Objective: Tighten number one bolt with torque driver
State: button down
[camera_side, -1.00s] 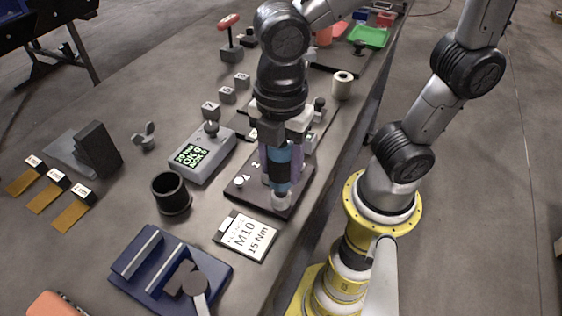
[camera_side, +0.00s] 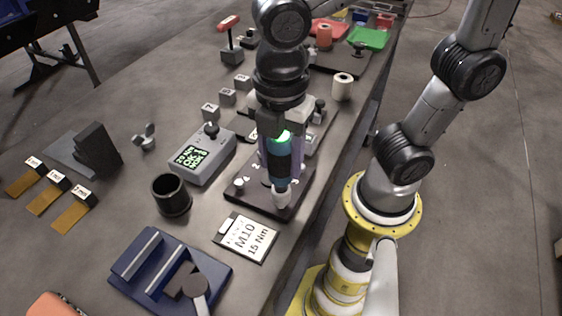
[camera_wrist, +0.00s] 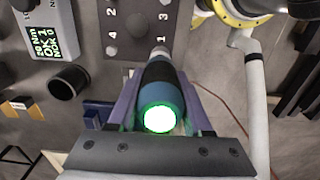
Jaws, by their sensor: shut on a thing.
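My gripper (camera_side: 281,168) is shut on the torque driver (camera_side: 282,155), a dark, upright cylinder with a blue band and a pale lower tip. Its top end glows green, also clear in the wrist view (camera_wrist: 159,117). The driver's tip meets the dark bolt plate (camera_wrist: 134,15) at the corner marked 1. The number one bolt is hidden under the tip. The grey controller (camera_side: 202,153) has a lit display showing 20 Nm with OK and NOK lines.
A card reading M10 15 Nm (camera_side: 247,237) lies in front of the plate. A black cup (camera_side: 171,194) and a blue fixture (camera_side: 170,268) stand to the left. A white roll (camera_side: 342,87) is behind right. The table's right edge is close to the plate.

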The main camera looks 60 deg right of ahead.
aim_at(281, 140)
jog(key=shift+r, duration=2.1)
